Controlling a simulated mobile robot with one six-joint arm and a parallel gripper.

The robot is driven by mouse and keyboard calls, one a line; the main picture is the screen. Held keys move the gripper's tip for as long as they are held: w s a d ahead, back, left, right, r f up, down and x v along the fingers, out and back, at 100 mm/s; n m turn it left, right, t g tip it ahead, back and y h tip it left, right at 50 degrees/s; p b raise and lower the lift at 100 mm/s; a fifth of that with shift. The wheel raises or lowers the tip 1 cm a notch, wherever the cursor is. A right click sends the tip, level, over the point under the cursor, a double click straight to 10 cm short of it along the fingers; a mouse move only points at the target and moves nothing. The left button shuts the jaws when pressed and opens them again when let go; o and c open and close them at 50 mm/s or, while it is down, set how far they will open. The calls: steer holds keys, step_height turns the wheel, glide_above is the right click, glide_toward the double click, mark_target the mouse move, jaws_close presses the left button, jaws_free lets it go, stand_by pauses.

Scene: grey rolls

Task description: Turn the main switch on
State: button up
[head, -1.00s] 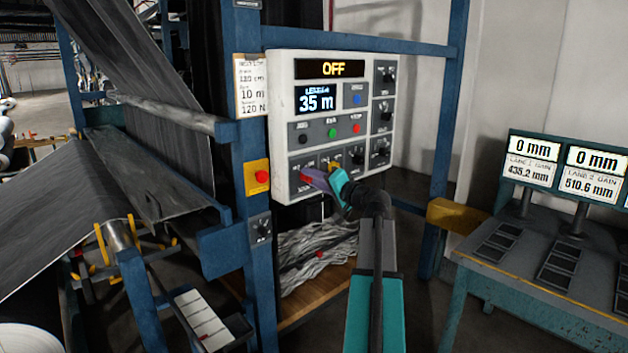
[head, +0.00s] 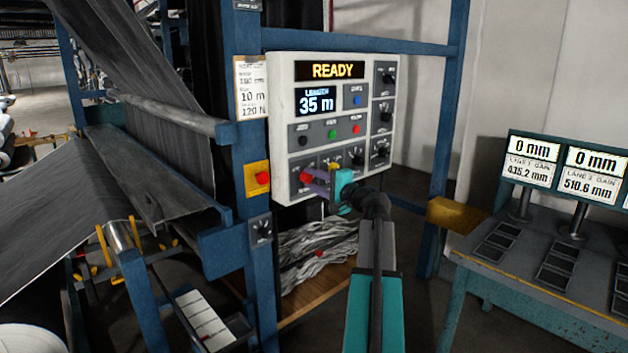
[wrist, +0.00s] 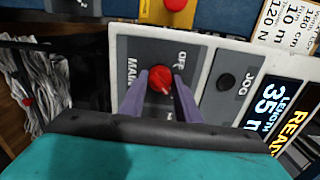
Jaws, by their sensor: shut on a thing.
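The control panel (head: 283,150) is a white box on a blue post, and its top display (head: 332,70) reads READY. The main switch is a red knob (wrist: 163,79) at the panel's lower left, on a grey plate marked MAIN and OFF. It also shows in the head view (head: 306,177). My gripper (wrist: 168,88) has purple fingers, one on each side of the red knob, and is shut on it. In the head view my gripper (head: 318,184) is at the panel's lower left, and the fingers partly cover the switch plate.
A red button on a yellow box (head: 257,178) is on the post just left of the panel. Other knobs and coloured buttons (head: 332,134) sit above and right of the switch.

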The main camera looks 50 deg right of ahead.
steer(key=o, duration=1.1)
steer(key=shift+s, duration=0.1)
steer(key=s, duration=0.4)
steer(key=s+b, duration=0.1)
steer(key=s, duration=0.4)
steer(key=s+a+b, duration=0.1)
steer(key=s, duration=0.3)
steer(key=shift+s, duration=0.3)
steer(key=shift+s, duration=0.1)
